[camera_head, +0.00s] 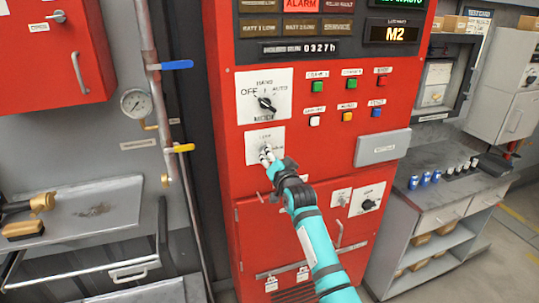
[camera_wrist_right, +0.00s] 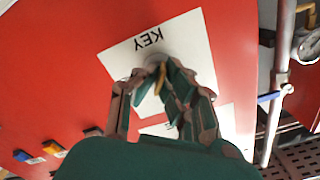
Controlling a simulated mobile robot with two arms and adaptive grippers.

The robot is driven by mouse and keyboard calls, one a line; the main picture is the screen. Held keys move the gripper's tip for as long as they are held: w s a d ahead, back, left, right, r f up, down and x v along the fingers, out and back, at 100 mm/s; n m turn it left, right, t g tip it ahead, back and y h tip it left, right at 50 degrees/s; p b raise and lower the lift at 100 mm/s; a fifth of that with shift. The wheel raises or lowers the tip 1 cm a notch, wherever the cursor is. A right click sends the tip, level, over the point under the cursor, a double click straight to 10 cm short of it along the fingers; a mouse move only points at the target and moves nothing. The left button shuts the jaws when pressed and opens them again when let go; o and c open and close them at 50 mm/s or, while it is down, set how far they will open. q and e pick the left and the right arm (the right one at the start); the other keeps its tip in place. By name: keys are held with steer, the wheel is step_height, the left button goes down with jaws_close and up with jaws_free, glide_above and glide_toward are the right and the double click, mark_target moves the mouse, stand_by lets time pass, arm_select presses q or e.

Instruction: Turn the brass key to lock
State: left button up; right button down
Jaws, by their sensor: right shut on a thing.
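My right gripper (camera_head: 267,155) comes up from below to the white key plate (camera_head: 272,133) on the red panel. In the right wrist view, the plate (camera_wrist_right: 196,38) shows the word KEY upside down. There the fingertips of the right gripper (camera_wrist_right: 155,72) meet at a round grey lock (camera_wrist_right: 155,60) on the plate. A small sliver of the brass key (camera_wrist_right: 160,82) shows between the fingers, and they are shut on it. The rest of the key is hidden, so its turn angle is hard to tell. My left gripper is not in view.
Above the key plate is a black selector knob (camera_head: 265,103) marked HAND, OFF and AUTO. Several coloured buttons (camera_head: 348,85) and a grey box (camera_head: 383,147) are to the right. A vertical pipe (camera_head: 158,95) with a blue lever (camera_head: 176,65) runs left of the panel.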

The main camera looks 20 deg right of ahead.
steer(key=n, duration=0.4)
steer(key=shift+f+n, duration=0.1)
steer(key=shift+n, duration=0.2)
steer(key=shift+n+p, duration=0.35)
steer(key=shift+n, duration=1.25)
steer(key=c, duration=1.5)
jaws_free()
steer(key=shift+s, duration=0.1)
steer(key=s, duration=1.1)
steer(key=shift+s+d, duration=0.2)
steer(key=shift+s, duration=0.2)
